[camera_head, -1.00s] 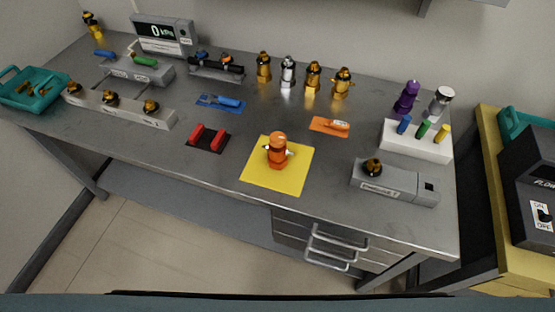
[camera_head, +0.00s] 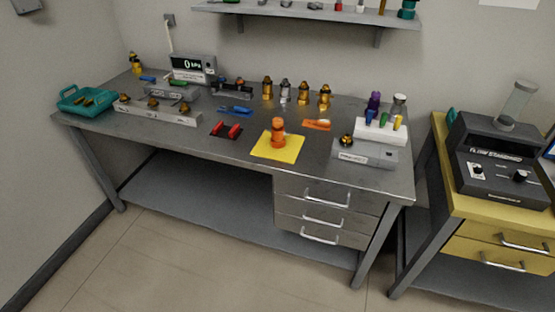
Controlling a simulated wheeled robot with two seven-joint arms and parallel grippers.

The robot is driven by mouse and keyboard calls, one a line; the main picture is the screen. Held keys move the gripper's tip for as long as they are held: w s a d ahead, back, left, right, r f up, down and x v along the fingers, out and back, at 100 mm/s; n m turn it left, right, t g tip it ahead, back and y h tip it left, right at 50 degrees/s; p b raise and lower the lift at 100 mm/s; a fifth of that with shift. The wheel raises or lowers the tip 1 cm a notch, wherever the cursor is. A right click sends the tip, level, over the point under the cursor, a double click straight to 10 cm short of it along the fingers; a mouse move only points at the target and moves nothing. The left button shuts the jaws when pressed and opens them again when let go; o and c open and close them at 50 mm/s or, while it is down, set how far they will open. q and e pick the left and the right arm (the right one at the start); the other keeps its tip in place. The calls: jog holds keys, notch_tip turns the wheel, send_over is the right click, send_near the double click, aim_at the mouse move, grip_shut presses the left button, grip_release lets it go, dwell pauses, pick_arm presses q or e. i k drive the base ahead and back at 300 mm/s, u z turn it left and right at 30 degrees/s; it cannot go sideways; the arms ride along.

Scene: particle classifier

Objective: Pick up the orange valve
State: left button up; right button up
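The orange valve (camera_head: 278,133) stands upright on a yellow mat (camera_head: 288,154) near the front edge of the grey metal table (camera_head: 170,141). Nothing touches the valve except the mat under it. Neither of my grippers shows in the head view, so their state is hidden.
Several gold and silver valves (camera_head: 267,90) stand along the table's back. A red-and-black holder (camera_head: 226,130) lies left of the mat, an orange tool (camera_head: 317,123) behind it, a grey block (camera_head: 365,154) to the right. A teal tray (camera_head: 84,101) sits far left. A yellow bench (camera_head: 455,203) stands right.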

aim_at(278, 140)
jog(key=u, duration=0.75)
jog(key=i, duration=1.3)
jog(key=z, duration=0.35)
